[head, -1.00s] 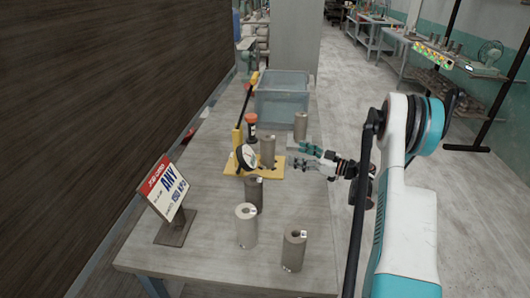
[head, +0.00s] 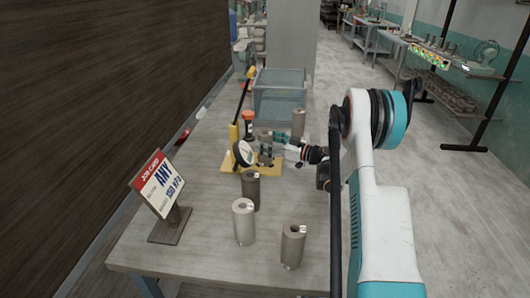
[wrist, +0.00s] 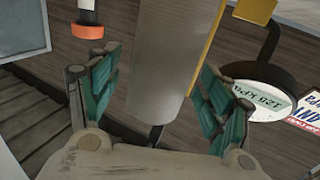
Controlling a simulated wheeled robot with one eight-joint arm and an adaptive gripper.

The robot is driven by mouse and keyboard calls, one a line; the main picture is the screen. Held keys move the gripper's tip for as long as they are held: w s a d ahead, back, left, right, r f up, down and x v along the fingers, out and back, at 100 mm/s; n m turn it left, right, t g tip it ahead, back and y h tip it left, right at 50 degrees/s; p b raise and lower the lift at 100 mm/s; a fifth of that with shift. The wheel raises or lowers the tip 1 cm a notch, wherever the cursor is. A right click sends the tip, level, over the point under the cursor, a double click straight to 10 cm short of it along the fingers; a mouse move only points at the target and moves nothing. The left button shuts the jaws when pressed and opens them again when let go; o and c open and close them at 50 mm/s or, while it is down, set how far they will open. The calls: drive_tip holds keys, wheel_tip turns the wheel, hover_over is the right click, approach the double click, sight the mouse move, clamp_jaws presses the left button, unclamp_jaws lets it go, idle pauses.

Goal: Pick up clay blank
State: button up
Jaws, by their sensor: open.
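Several grey-brown clay cylinders stand upright on the table. One blank (head: 265,138) is on the yellow tester stand (head: 232,167), partly hidden by my gripper. My gripper (head: 272,150) is open beside it, with its fingers around it. In the wrist view the blank (wrist: 170,60) stands between the open teal fingers of my gripper (wrist: 160,75), with gaps visible on both sides. Other blanks stand at the front: a darker one (head: 250,190), a paler one (head: 244,224) and one at the right (head: 292,247). Another blank (head: 298,123) is behind my gripper.
A round gauge (head: 243,153) is on the stand's near side. A job card sign reading "ANY" (head: 160,184) stands at front left, by the dark wall.

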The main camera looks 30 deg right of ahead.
drive_tip(key=shift+w+a, duration=0.25)
drive_tip(key=shift+w, duration=0.2)
drive_tip(key=shift+r, duration=0.1)
clamp_jaws()
